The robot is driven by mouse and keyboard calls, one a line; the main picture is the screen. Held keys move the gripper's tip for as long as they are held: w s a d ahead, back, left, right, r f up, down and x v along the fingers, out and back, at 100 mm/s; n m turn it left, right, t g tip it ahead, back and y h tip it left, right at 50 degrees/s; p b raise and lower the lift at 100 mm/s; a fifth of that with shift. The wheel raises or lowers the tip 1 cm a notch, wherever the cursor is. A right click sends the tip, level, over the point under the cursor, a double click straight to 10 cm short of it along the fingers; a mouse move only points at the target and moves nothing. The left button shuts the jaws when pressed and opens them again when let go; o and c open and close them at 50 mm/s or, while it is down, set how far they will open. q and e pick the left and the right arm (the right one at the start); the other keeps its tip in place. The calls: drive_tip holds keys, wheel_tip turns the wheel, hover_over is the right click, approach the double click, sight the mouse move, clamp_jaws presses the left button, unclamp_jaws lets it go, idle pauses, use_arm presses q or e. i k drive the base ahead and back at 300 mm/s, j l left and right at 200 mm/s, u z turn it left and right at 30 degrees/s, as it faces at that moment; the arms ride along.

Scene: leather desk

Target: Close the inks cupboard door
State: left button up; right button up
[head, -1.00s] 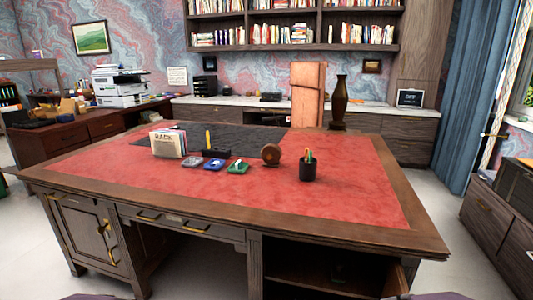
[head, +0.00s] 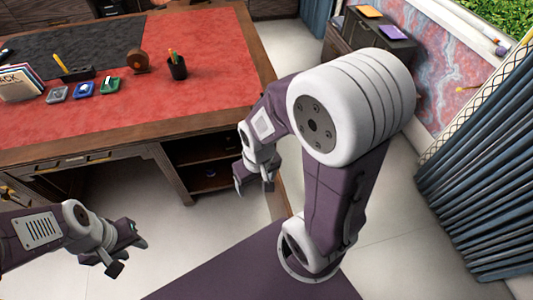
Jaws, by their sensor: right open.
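The desk's right-hand cupboard (head: 205,150) is open at the front and shows a shelf with a small dark item (head: 210,173) inside. Its door (head: 280,203) stands swung out toward me, seen as a narrow brown strip near the cupboard's right side, partly hidden by my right arm. No label for inks is readable. My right gripper (head: 254,186) is open and points down, just left of the door strip; I cannot tell whether it touches. My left gripper (head: 127,254) looks open and empty, above the floor in front of the desk.
The desk top (head: 210,60) carries a pen cup (head: 177,69), a round wooden object (head: 138,62) and several small coloured items. Pale floor (head: 165,215) is free in front. A low cabinet (head: 365,35) and blue curtain (head: 490,160) are at right.

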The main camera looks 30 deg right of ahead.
sight(278, 204)
drive_tip(key=l+u, duration=0.1)
drive_tip(key=l, duration=0.35)
drive_tip(key=k+l, duration=0.1)
drive_tip(key=l, duration=0.35)
drive_tip(key=l+u, duration=0.15)
drive_tip(key=l, duration=0.3)
drive_tip(key=k+l, duration=0.15)
drive_tip(key=l, duration=0.3)
drive_tip(key=k+l+u, duration=0.15)
drive_tip(key=l, duration=0.25)
drive_tip(key=i+l, duration=0.05)
